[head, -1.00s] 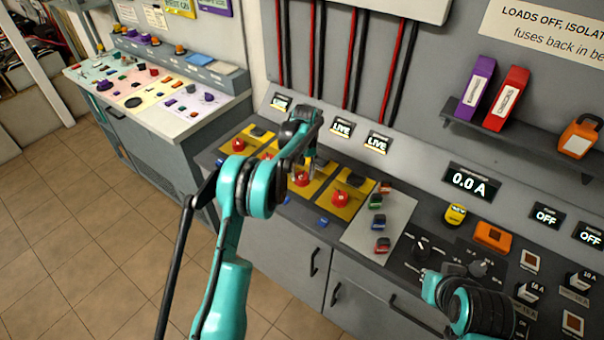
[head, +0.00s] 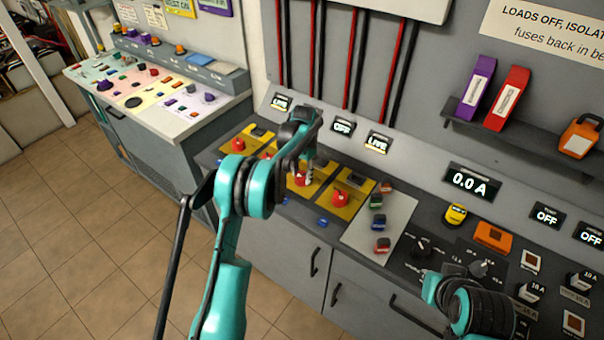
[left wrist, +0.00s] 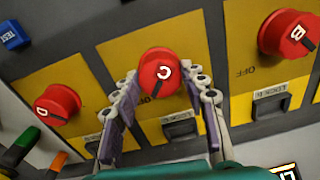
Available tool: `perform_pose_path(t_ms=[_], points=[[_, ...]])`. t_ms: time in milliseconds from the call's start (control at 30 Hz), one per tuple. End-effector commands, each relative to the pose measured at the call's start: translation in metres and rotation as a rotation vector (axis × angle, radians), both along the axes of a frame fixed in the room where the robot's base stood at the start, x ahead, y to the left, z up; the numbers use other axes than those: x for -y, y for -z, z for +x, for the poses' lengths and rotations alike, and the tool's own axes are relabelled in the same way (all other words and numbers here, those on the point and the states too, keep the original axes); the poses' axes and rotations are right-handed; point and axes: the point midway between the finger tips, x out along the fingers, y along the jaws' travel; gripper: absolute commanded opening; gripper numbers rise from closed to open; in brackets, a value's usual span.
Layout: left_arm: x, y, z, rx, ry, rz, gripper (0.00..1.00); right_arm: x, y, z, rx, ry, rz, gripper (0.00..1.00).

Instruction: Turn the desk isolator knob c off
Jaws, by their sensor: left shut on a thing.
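Knob c (left wrist: 162,73) is a red round knob with a white C on a yellow plate. In the head view it is the red knob (head: 302,179) under my left gripper (head: 309,172), partly hidden by it. In the left wrist view my left gripper (left wrist: 163,105) has its fingers on both sides of knob c, closed on it. The knob's black mark points down and left there, unlike those on its neighbours. The display (head: 342,127) above reads OFF. Part of my right arm shows at lower right; its fingers cannot be made out.
Knob b (left wrist: 288,33) and knob d (left wrist: 57,104) flank knob c closely on their own yellow plates. A blue TEST button (left wrist: 12,35) sits beyond knob d. Displays (head: 377,142) and (head: 281,102) read LIVE. A grey panel (head: 383,218) with small switches lies to the right.

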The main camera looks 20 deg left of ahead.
Motion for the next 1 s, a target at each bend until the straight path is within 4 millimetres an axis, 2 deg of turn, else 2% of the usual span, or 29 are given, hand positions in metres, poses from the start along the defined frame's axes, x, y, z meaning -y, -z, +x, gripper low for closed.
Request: perform_pose_path(t_ms=[300,800,833,900,1000], points=[[0.0,0.0003,-0.0006,-0.001,0.1,0.0,0.14,0.0,0.0004,0.0,0.0,0.0,0.0,0.0],[0.0001,0.0003,-0.0004,-0.001,0.115,-0.001,0.14,0.0,0.0004,0.0,0.0,0.0,0.0,0.0],[0.0001,0.0003,-0.0004,-0.001,0.115,-0.001,0.51,0.0,0.0004,0.0,0.0,0.0,0.0,0.0],[0.0001,0.0002,-0.0004,-0.001,0.115,-0.001,0.64,0.0,0.0004,0.0,0.0,0.0,0.0,0.0],[0.0001,0.0002,-0.0003,-0.001,0.115,-0.001,0.64,0.0,0.0004,0.0,0.0,0.0,0.0,0.0]])
